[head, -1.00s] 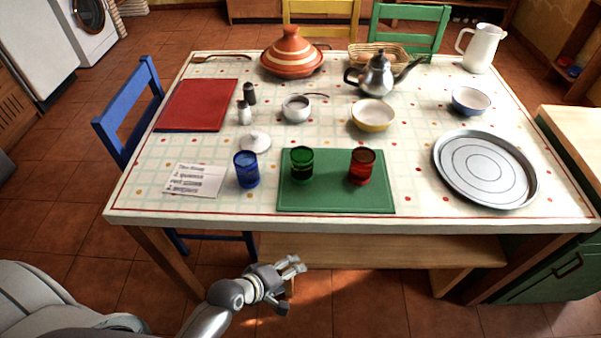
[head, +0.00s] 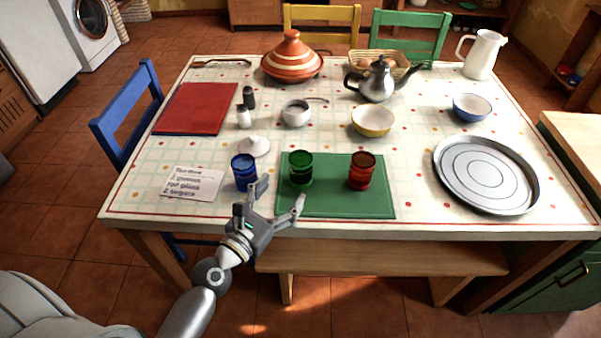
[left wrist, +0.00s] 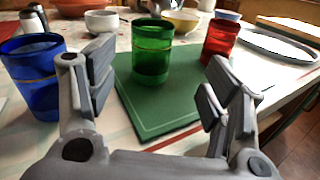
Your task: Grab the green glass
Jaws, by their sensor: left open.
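The green glass (head: 300,168) stands upright on the green mat (head: 340,206), towards its left side. In the left wrist view the green glass (left wrist: 152,52) is ahead of and between my fingers, with a gap. My left gripper (head: 280,200) is open and empty at the table's front edge, in front of the green glass. In the left wrist view its two spread fingers (left wrist: 155,95) show on both sides. The right gripper is not in view.
A blue glass (head: 244,172) stands left of the mat, close to my left finger. A red glass (head: 362,170) stands on the mat's right side. A note card (head: 193,184) lies at left, and a round tray (head: 486,173) at right.

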